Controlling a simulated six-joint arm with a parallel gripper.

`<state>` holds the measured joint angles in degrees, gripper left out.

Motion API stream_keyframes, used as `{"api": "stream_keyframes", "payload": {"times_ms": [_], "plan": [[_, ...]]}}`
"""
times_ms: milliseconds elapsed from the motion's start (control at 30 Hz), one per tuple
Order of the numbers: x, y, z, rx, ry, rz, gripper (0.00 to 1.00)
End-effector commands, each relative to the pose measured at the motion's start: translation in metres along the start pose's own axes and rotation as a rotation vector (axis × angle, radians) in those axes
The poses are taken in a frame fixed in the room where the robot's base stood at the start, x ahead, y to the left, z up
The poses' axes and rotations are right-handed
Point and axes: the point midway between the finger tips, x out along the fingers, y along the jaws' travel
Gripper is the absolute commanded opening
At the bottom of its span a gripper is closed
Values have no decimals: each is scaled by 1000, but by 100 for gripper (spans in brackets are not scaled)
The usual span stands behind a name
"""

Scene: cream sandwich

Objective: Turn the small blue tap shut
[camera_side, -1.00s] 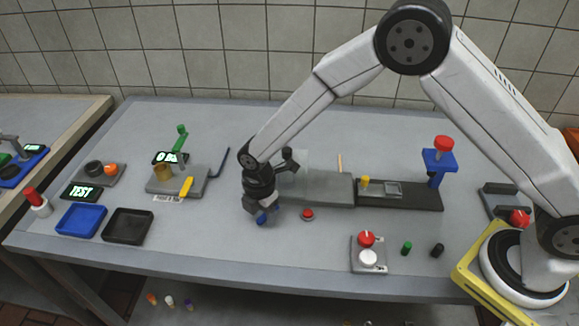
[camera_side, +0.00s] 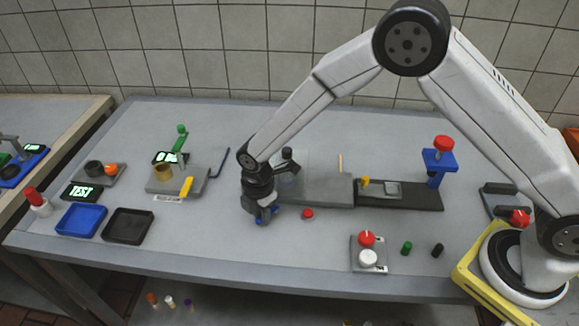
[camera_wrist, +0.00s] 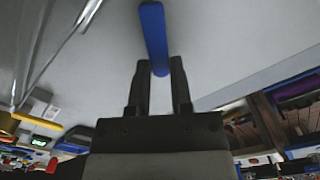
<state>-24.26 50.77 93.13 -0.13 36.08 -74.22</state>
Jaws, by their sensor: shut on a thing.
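The small blue tap shows in the wrist view as a long blue handle (camera_wrist: 153,30) reaching down between my two fingers. My gripper (camera_wrist: 160,82) is shut on this handle near its end. In the side view my gripper (camera_side: 262,214) is low at the middle of the table, at the left end of the grey machine. Only a small blue bit of the tap (camera_side: 263,222) shows there, below my fingers; my wrist hides the rest.
A red button (camera_side: 308,214) sits just right of my gripper. A black tray (camera_side: 128,238) and a blue tray (camera_side: 82,234) lie to the left. A station with a yellow lever (camera_side: 186,187) stands between. The table in front of my gripper is clear.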

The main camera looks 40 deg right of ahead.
Motion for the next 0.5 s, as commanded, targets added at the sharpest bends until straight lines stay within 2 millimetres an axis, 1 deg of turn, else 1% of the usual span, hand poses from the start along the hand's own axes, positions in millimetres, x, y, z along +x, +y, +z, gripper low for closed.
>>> {"api": "stream_keyframes", "payload": {"times_ms": [267,500], "plan": [[0,8,1,171,2,0,0],[0,16,4,382,2,-1,0]]}}
